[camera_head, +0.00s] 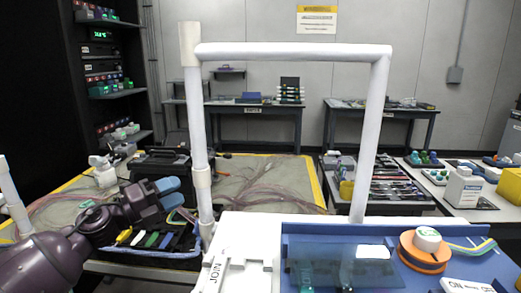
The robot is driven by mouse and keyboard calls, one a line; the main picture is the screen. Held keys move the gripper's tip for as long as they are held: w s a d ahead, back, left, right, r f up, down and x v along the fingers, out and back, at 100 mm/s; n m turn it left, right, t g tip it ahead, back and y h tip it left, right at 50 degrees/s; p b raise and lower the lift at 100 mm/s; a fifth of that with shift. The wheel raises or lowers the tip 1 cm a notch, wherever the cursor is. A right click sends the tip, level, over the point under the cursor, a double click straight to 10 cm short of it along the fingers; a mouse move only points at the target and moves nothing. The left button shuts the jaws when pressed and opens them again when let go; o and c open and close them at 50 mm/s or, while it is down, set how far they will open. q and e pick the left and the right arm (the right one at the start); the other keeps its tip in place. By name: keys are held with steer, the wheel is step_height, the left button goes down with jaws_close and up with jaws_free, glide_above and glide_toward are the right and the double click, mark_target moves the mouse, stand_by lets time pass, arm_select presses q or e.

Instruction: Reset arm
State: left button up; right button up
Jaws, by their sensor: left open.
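My left gripper (169,193) reaches in from the left on a dark purple arm. Its two blue fingertips are apart with nothing visible between them. It is in front of the left post of a white pipe frame (290,50), over or near a tray of colored tools (150,238); its exact height is unclear. My right gripper and arm do not show.
The white frame rises over the workbench. A white fixture (240,245) and a blue station with a dark glass plate (345,265) stand in front. Racks stand at far left.

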arm_select(q)
steer(key=s+a+f+n+t+y+p, duration=0.2)
steer(key=s+f+n+y, duration=0.4)
steer(key=s+f+n, duration=0.4)
steer(key=s+a+f+n+t+y+p, duration=0.1)
steer(key=s+a+f+n+t+y, duration=0.15)
steer(key=s+f+n+y, duration=0.7)
steer(key=s+a+f+n+g+p, duration=0.1)
steer(key=s+f+n+g, duration=0.2)
steer(key=s, duration=0.8)
steer(key=s+a+f+n+g+p, duration=0.1)
steer(key=s+f+n+g+p, duration=0.1)
steer(key=s+f+n, duration=0.5)
steer(key=s+g, duration=0.1)
steer(key=s, duration=0.3)
steer(key=shift+a+f, duration=0.25)
steer(key=shift+f, duration=0.15)
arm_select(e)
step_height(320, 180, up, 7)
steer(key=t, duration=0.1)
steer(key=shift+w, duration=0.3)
arm_select(q)
steer(key=shift+s, duration=0.1)
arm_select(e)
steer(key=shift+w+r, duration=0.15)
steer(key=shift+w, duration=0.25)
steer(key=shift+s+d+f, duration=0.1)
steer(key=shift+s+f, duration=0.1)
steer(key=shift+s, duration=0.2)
